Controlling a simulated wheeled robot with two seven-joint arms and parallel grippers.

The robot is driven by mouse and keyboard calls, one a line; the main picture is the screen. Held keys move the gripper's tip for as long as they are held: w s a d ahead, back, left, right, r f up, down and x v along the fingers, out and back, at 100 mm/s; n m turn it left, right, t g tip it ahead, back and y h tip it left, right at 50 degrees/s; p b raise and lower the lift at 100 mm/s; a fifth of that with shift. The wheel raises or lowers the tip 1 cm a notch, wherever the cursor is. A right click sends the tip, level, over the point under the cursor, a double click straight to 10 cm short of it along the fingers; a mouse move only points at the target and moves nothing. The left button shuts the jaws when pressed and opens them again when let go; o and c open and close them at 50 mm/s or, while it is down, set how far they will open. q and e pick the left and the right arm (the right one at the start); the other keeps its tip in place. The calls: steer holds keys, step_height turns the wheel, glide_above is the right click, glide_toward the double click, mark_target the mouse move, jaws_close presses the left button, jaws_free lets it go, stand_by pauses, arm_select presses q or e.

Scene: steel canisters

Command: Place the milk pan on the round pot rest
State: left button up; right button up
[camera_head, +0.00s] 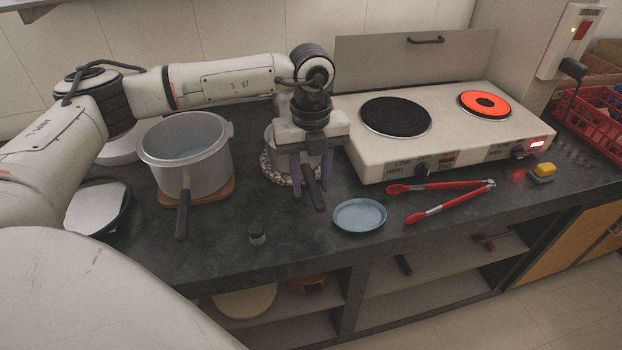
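A small steel pan (274,140), which looks like the milk pan, stands upright on the speckled round pot rest (269,176), left of the hot plates. My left gripper (311,176) points down over its right side and hides much of it. The gripper's two fingers are spread on either side of the pan's dark handle (315,196), and they look apart from it. Whether the pan's base sits fully on the rest is partly hidden. My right gripper is not in view.
A larger grey pot (187,160) stands on a wooden board (222,190) to the left. A two-plate cooker (400,155) has a glowing right plate (484,104).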

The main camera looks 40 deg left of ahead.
arm_select(q)
step_height(320, 180, up, 12)
steer(key=shift+b, duration=0.4)
